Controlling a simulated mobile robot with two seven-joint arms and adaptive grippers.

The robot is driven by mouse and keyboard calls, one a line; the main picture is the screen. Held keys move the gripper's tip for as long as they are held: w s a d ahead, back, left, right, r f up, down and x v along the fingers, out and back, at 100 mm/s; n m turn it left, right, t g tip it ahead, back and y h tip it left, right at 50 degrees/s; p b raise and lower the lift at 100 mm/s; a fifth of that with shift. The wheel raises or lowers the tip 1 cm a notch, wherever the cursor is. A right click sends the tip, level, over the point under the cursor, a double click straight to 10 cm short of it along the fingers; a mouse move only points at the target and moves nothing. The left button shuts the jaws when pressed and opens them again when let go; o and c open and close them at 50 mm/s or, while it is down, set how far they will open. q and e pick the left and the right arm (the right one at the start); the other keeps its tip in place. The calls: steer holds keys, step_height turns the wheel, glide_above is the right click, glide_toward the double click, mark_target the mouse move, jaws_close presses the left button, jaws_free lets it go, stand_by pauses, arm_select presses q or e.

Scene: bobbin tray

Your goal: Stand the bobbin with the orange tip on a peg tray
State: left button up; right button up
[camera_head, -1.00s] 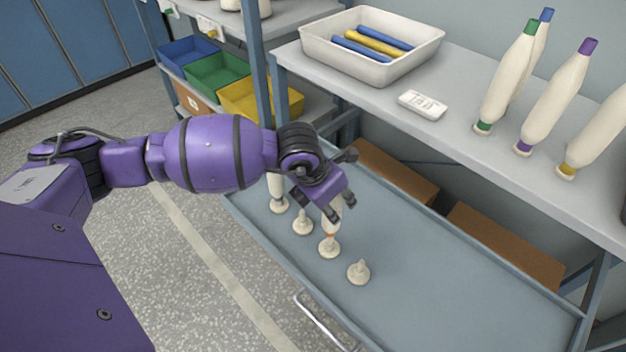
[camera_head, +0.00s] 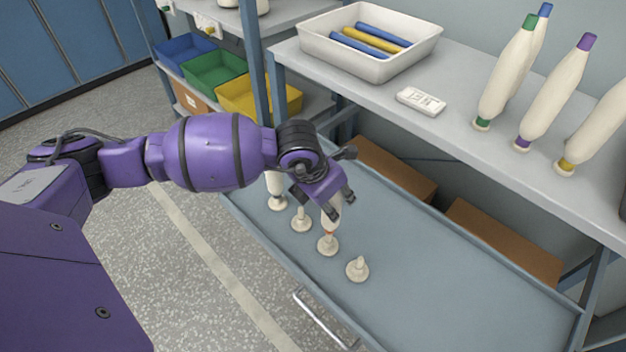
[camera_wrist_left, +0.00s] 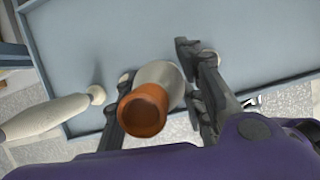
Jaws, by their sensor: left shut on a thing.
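The bobbin with the orange tip (camera_head: 329,222) is cream and roughly upright, with an orange band at its lower end. That end is at a peg (camera_head: 327,246) of the blue-grey peg tray (camera_head: 440,285); I cannot tell whether it is fully seated. My left gripper (camera_head: 342,199) is shut on the bobbin from above and hides its upper part. In the left wrist view the orange tip (camera_wrist_left: 145,112) faces the camera between the fingers (camera_wrist_left: 160,100). My right gripper is not in view.
Another bobbin (camera_head: 275,186) stands on a peg at the tray's left end. Bare pegs stand on both sides of the held bobbin (camera_head: 301,220) (camera_head: 357,269). A shelf (camera_head: 450,112) above holds several bobbins and a white bin (camera_head: 370,68). The tray's right part is clear.

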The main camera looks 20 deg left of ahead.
arm_select(q)
steer(key=shift+f+b, duration=1.65)
steer(key=shift+f, duration=0.85)
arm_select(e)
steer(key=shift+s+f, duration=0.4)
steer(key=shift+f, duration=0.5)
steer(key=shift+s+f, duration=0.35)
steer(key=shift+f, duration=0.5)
arm_select(q)
steer(key=o, duration=1.3)
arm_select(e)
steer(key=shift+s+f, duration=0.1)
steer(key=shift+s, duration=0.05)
arm_select(q)
steer(key=v, duration=1.2)
steer(key=shift+f, duration=0.1)
